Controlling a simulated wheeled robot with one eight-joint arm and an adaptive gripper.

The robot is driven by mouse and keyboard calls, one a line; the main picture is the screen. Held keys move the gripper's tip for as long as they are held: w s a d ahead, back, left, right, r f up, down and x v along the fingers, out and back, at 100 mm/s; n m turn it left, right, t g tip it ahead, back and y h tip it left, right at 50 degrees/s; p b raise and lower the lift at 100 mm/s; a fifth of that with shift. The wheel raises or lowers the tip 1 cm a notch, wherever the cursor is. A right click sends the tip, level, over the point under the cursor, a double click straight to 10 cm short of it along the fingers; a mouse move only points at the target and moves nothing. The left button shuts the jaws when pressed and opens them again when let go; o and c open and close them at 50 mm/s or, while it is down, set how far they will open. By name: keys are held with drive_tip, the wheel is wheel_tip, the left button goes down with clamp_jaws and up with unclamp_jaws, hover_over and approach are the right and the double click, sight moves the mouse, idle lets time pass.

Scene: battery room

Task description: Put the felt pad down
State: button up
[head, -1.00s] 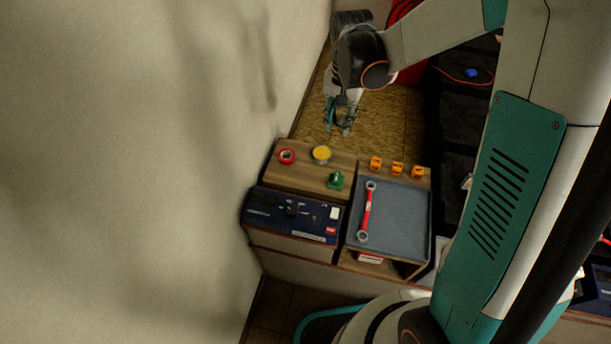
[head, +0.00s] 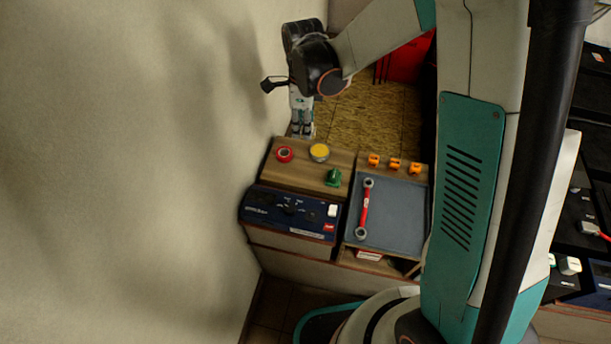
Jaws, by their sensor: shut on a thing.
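My gripper (head: 302,132) points down beside the pale wall, at the back left corner of the wooden bench top (head: 309,176). Its fingers are close together and shut on the felt pad. The pad itself is too small and too hidden by the fingers to make out. The fingertips are just behind the red ring (head: 285,154) and the round tin with a yellow top (head: 319,152). I cannot tell whether the fingertips or the pad touch any surface.
A green object (head: 332,177) stands on the bench top. A blue panel unit (head: 291,212) is in front. To the right, a grey tray (head: 398,215) holds a red wrench (head: 365,210), with orange clips (head: 394,163) behind it. Fibreboard (head: 370,115) lies bare behind.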

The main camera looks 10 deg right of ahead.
sight(302, 175)
drive_tip(key=shift+a+f+m, duration=0.15)
drive_tip(key=shift+a+m, duration=0.15)
drive_tip(key=shift+m, duration=0.1)
wheel_tip(302, 175, down, 20)
drive_tip(key=b, duration=0.7)
drive_tip(key=shift+b, duration=0.3)
drive_tip(key=o, duration=1)
drive_tip(key=shift+f, duration=0.1)
drive_tip(key=shift+o, duration=0.2)
